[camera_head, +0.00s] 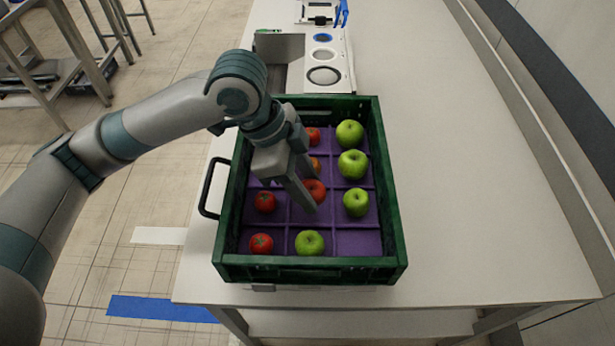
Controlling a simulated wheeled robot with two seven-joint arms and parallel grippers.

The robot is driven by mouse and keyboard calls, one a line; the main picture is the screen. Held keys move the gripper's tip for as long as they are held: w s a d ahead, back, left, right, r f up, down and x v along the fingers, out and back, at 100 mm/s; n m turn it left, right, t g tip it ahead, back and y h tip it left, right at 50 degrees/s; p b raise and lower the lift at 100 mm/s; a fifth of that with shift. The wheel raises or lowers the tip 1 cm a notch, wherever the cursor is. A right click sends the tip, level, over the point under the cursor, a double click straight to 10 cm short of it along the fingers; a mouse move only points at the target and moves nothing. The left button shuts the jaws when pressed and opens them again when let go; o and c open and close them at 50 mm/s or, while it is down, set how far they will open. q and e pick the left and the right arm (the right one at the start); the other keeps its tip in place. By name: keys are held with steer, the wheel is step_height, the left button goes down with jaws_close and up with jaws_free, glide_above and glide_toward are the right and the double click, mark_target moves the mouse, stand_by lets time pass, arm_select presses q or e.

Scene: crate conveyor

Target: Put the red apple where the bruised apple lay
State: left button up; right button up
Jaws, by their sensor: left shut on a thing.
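A green crate (312,268) with a purple divided liner (358,242) stands on the table. My left gripper (309,193) reaches into it from the upper left, shut on a red apple (316,190) in the middle column. Whether this apple touches the liner, I cannot tell. Another red apple (313,135) and an orange-red one (315,163) are partly hidden behind the gripper. No bruise can be made out on any apple. My right gripper is out of view.
The front right cell is empty. A white panel with round recesses (323,75) stands behind the crate. The table (480,220) is clear to the right.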

arm_select(q)
steer(key=shift+f+b, duration=0.3)
steer(key=shift+f, duration=1)
steer(key=o, duration=1.1)
steer(key=shift+r, duration=0.15)
steer(key=shift+r+p, duration=3.4)
steer(key=shift+p, duration=0.55)
